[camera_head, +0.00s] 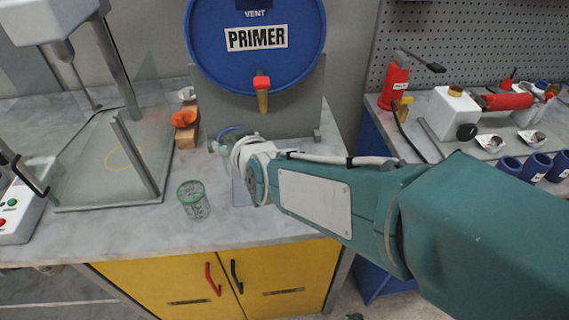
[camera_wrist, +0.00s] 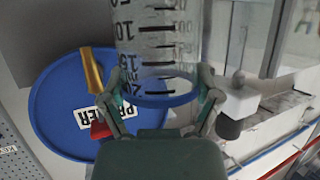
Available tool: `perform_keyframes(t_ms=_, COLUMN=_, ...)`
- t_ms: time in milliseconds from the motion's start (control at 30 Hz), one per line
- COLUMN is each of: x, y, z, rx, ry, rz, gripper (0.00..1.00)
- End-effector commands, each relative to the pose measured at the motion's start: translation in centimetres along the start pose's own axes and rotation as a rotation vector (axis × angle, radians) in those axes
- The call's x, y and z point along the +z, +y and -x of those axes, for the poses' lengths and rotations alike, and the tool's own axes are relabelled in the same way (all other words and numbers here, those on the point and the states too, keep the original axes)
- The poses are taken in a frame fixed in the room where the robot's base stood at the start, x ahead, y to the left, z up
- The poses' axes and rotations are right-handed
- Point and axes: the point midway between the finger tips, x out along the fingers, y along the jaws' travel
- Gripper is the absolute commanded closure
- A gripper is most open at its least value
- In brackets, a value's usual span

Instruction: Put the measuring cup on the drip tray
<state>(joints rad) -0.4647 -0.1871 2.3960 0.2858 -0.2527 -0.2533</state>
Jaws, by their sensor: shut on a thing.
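The measuring cup (camera_wrist: 157,50) is a clear cylinder with dark graduation marks and a blue band at its near end. In the wrist view my gripper (camera_wrist: 162,97) is shut on it, with one finger on each side. In the head view my gripper (camera_head: 240,146) is in front of the drum's lower part, left of the tap, above the counter. Only a blue edge of the cup (camera_head: 230,132) shows there, the rest being hidden or blurred. I cannot clearly make out the drip tray; my arm covers part of the counter below the tap.
A blue PRIMER drum (camera_head: 257,65) with a red and brass tap (camera_head: 262,95) stands behind. A clear green-rimmed cup (camera_head: 193,200) stands on the counter (camera_head: 110,228). A glass-sided machine (camera_head: 130,165) is at left. The front of the counter is mostly clear.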

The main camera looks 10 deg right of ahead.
Motion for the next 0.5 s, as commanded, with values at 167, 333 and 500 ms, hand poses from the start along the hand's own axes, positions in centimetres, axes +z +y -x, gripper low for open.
perform_keyframes(t_ms=167, x=0.2, y=0.6, z=-0.8, rx=0.001, ry=-0.001, rz=0.004, gripper=0.59)
perform_keyframes(t_ms=333, x=0.5, y=2.4, z=-1.4, rx=-0.001, ry=0.000, rz=-0.005, gripper=0.59)
perform_keyframes(t_ms=500, x=1.0, y=4.6, z=-2.7, rx=0.000, ry=0.001, rz=-0.010, gripper=0.59)
